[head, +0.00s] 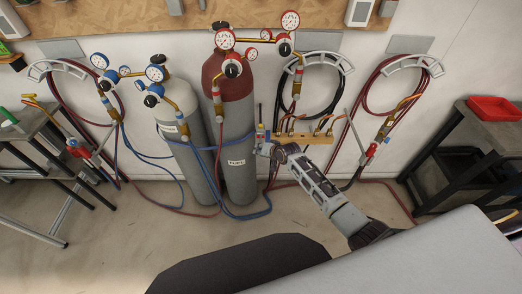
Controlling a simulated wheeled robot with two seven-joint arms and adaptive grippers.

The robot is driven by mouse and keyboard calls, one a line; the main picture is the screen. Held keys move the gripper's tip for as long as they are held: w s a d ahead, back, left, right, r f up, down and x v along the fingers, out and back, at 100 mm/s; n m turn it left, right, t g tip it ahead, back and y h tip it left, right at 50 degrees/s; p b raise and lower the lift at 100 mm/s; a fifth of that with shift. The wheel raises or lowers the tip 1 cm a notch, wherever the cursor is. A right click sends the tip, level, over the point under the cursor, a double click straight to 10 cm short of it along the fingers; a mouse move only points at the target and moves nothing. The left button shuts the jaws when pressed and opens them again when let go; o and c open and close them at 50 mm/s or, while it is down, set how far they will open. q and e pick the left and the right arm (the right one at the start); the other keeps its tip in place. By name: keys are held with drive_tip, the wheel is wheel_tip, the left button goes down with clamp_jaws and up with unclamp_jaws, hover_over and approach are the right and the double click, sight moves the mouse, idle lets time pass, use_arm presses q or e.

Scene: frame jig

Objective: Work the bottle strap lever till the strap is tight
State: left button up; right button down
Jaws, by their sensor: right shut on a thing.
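Two gas bottles stand upright against the wall: a grey bottle with a pale top (185,150) and a grey one with a dark red top (238,165) labelled "FUEL". A blue band (222,146), which looks like the strap, runs across their fronts at mid height. At its right end, beside the red-topped bottle, is a small blue and reddish fitting (260,131), apparently the strap lever. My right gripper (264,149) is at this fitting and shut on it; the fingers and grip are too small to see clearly. My left gripper is out of view.
Regulators with gauges (232,69) top the bottles. A wooden block with brass fittings (303,138) is just right of my gripper. Coiled hoses (322,85) hang on the wall, and blue hoses lie on the floor. A dark shelf (470,150) stands right, a bench (40,135) left.

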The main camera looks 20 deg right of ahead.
drive_tip(key=shift+w+r, duration=0.25)
drive_tip(key=shift+r, duration=0.2)
drive_tip(key=c, duration=1.5)
unclamp_jaws()
drive_tip(key=shift+o, duration=1.3)
drive_tip(key=shift+s, duration=0.1)
drive_tip(key=shift+o, duration=0.3)
drive_tip(key=shift+f, duration=0.1)
drive_tip(key=shift+s, duration=0.1)
drive_tip(key=shift+f, duration=0.1)
drive_tip(key=shift+s, duration=0.1)
drive_tip(key=v, duration=1.2)
